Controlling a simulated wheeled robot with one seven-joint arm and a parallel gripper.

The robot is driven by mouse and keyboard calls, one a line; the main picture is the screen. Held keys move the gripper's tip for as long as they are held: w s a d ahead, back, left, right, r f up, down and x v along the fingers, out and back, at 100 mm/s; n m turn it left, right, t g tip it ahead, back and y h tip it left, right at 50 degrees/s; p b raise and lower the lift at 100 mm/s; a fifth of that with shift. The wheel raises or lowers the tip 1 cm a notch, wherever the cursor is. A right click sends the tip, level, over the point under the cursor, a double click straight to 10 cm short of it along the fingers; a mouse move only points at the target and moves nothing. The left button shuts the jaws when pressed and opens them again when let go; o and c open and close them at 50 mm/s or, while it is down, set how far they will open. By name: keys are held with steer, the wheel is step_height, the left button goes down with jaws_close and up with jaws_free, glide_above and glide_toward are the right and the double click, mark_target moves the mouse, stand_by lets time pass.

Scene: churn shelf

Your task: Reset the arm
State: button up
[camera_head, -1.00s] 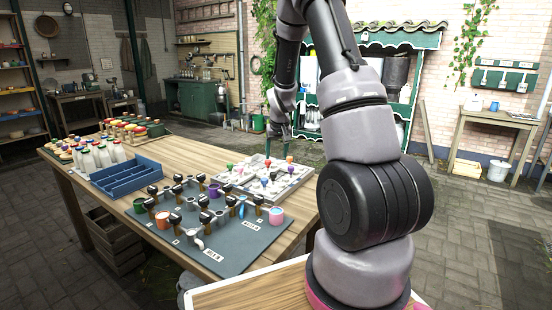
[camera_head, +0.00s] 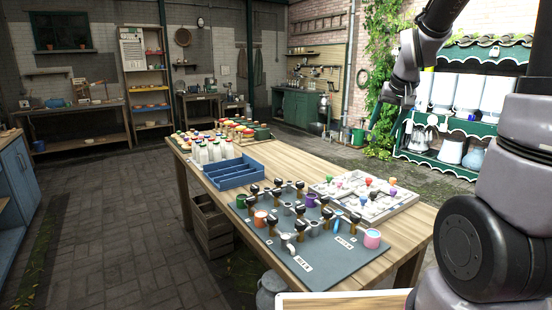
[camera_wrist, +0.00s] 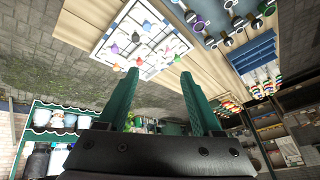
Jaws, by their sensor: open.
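My gripper (camera_wrist: 152,88) shows in the wrist view with its two green fingers spread apart and nothing between them. In the head view my gripper (camera_head: 385,128) hangs at the right, with the green fingers pointing down, beyond the table and in front of the green shelf. My arm is raised along the right edge of the head view. The wooden table (camera_head: 290,172) stands below and to the left of the gripper, and the gripper touches nothing that I can see.
On the table are a white tray with coloured knobs (camera_head: 350,203), a grey mat (camera_head: 330,268) with portafilters and cups, a blue divided crate (camera_head: 232,182) and white bottles (camera_head: 210,152). The green shelf (camera_head: 470,128) holds white containers. Paved floor (camera_head: 100,220) at left is clear.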

steer(key=s+a+r, duration=0.2)
steer(key=s+r, duration=0.1)
steer(key=s, duration=0.4)
steer(key=s+a+r+t+y, duration=0.1)
steer(key=s+a+r, duration=0.1)
steer(key=s, duration=0.4)
steer(key=s+a+r, duration=0.2)
steer(key=s+r, duration=0.2)
steer(key=s, duration=0.3)
steer(key=shift+s+m+y, duration=0.35)
steer(key=shift+m+y, duration=0.05)
